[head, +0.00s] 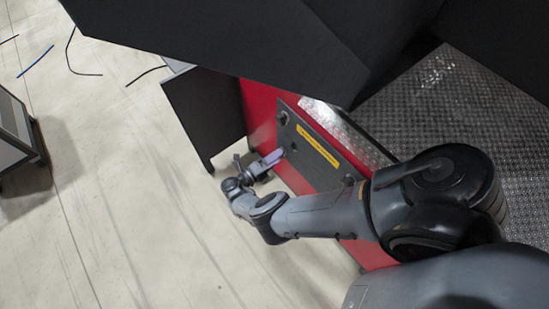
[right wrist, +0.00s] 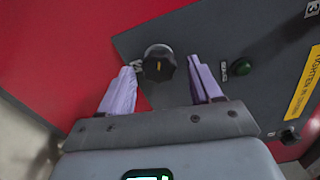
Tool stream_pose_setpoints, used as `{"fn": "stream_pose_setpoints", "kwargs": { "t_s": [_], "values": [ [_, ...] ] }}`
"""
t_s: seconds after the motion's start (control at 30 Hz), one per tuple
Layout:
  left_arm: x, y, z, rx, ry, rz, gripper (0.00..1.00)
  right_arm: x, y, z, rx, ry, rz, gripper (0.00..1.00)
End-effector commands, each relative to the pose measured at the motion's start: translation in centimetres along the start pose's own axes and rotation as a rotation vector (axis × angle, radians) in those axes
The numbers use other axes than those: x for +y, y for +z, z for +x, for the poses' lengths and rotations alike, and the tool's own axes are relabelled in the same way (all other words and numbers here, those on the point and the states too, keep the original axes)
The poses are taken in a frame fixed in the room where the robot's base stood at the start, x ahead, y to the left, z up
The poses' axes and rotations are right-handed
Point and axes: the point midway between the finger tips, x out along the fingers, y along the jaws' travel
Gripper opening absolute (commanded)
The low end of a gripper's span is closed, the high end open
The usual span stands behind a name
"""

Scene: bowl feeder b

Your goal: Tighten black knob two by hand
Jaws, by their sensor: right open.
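A black lobed knob (right wrist: 159,63) with a pale round base sits on the dark grey panel in the right wrist view. A second black knob (right wrist: 290,136) is at the lower right of that panel. I cannot tell which one is knob two. My right gripper (right wrist: 163,72) is open, its two purple fingers apart, one on each side of the first knob in the picture. Contact with it is not visible. In the head view the right gripper (head: 272,158) points at the red machine's panel. My left gripper is not in view.
A dark box-like part (head: 205,110) juts out beside the gripper in the head view. Open pale floor (head: 130,220) lies to the left.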

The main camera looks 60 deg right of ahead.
Motion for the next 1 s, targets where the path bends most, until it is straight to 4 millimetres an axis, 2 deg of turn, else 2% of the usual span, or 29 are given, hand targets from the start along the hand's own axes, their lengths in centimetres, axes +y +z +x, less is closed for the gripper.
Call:
{"fn": "stream_pose_setpoints", "kwargs": {
  "t_s": [0.17, 0.5, 0.7, 1.0],
  "values": [
    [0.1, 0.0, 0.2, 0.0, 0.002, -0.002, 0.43, 0.1, 0.0, -1.3, -0.001, 0.002, -0.001, 0.64],
    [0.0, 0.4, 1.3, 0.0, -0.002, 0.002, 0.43, 0.3, 0.0, -7.0, -0.003, 0.003, 0.002, 0.64],
    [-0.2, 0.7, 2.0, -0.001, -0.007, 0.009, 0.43, 0.2, 0.0, -9.6, -0.002, 0.003, 0.001, 0.64],
    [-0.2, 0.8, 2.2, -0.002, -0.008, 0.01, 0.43, 0.0, 0.0, -10.8, 0.0, 0.0, 0.001, 0.64]
  ]
}}
